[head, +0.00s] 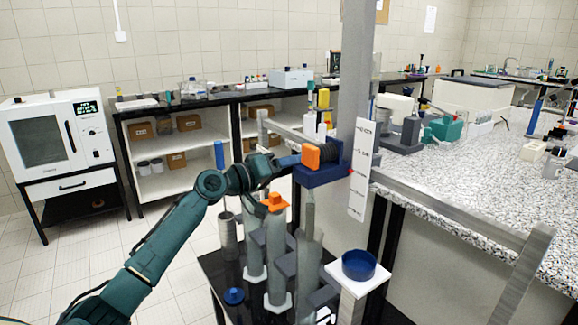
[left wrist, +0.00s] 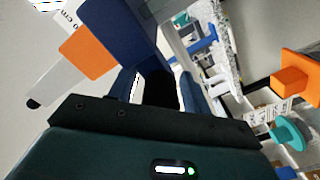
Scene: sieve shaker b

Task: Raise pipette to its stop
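A blue carriage (head: 322,176) with an orange block (head: 322,155) sits on the tall grey post beside a white printed scale strip (head: 360,160). A red pointer shows at its right side. A narrow grey tube (head: 310,212), perhaps the pipette, stands below the carriage, its lower end among the cylinders. My left gripper (head: 290,161) is at the carriage's left side. In the left wrist view the gripper (left wrist: 160,92) has its fingers on either side of a dark part next to the blue carriage (left wrist: 115,35); its grip is unclear. My right gripper is not in view.
Several grey cylinders (head: 277,250) with hexagonal feet stand on the dark low table under the carriage, one with an orange cap (head: 273,202). A blue cap (head: 233,296) lies there. A blue dish (head: 358,265) rests on a white stand at right. A speckled bench (head: 470,190) stands beyond.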

